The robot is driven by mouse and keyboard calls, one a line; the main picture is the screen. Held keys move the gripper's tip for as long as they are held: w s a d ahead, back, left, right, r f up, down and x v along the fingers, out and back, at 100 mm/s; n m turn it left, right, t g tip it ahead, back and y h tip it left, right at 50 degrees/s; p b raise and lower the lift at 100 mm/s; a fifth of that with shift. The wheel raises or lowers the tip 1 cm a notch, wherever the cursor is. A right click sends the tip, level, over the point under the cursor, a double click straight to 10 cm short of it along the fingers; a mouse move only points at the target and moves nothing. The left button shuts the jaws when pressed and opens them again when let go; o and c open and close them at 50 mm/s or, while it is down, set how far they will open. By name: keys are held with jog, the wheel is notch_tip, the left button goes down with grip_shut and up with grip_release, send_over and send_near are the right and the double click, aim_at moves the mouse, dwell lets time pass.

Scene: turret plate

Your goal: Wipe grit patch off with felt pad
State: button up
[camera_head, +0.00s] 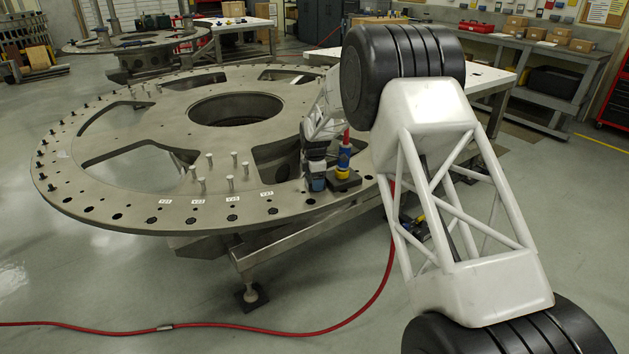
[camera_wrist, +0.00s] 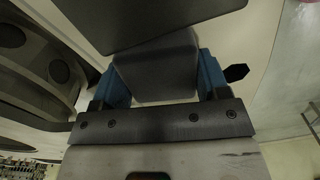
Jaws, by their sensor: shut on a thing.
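My gripper (camera_head: 318,184) is low over the right side of the turret plate (camera_head: 130,203), in the head view. In the wrist view its two blue fingers (camera_wrist: 160,78) are closed on the sides of a dark grey block (camera_wrist: 155,65), which appears to be the felt pad's grip. A wider dark slab (camera_wrist: 150,22) lies just beyond the block and looks like part of the same pad. Whether the pad touches a surface I cannot tell. I cannot make out a grit patch in either view.
The plate has a large central hole and wide cutouts. A red hose (camera_head: 330,325) runs across the floor.

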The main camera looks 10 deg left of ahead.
aim_at(289, 194)
jog(key=shift+f, duration=0.1)
dwell(0.3)
jog(key=shift+s+a, duration=0.5)
jog(key=shift+a, duration=0.2)
jog(key=shift+s+a, duration=0.5)
jog(key=shift+a, duration=0.15)
jog(key=shift+a, duration=0.1)
jog(key=shift+s+a+f, duration=0.15)
jog(key=shift+s+a, duration=0.9)
jog(key=shift+a, duration=0.15)
jog(key=shift+s+a, duration=0.1)
jog(key=shift+a, duration=0.05)
jog(key=shift+s+a, duration=0.95)
jog(key=shift+a, duration=0.25)
jog(key=shift+w+r, duration=0.1)
jog(key=shift+r, duration=3.15)
